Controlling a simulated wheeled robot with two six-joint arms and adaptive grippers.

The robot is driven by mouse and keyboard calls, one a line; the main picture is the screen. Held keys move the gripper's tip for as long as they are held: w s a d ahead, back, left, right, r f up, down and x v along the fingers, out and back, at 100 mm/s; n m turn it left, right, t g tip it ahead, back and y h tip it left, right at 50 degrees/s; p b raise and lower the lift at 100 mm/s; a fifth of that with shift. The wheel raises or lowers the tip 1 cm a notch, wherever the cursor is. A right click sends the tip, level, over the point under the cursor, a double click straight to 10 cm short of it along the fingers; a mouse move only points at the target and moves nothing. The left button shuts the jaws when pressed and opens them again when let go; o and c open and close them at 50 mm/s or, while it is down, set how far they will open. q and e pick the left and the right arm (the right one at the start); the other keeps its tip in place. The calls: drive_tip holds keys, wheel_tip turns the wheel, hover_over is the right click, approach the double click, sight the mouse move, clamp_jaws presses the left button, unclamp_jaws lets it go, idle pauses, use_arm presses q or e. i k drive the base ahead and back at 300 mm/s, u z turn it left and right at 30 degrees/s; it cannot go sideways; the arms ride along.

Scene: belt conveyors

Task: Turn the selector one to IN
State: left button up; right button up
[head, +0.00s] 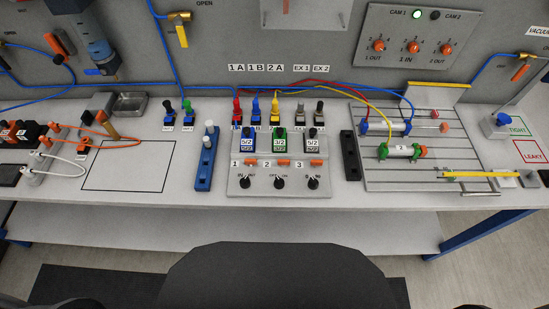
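A grey valve panel (232,190) lies on the bench in the middle of the head view. Along its front edge is a row of black rotary knobs. The left knob (253,183), in the column marked 1, has small lettering beside it that seems to read IN on its left. The middle knob (279,183) and the right knob (313,183) stand in columns 2 and 3. The pointer direction of the left knob is too small to read surely. Neither of my grippers is in view, and nothing touches the knobs.
Orange buttons (283,163) and valve blocks (280,141) sit behind the knobs. A blue rail (205,170) stands left of the panel, a black rail (350,157) right. A wall panel (450,50) carries orange knobs. The bench front edge is clear.

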sight(245, 183)
drive_tip(key=z, duration=1.2)
drive_tip(key=k, duration=0.45)
drive_tip(key=u, duration=0.7)
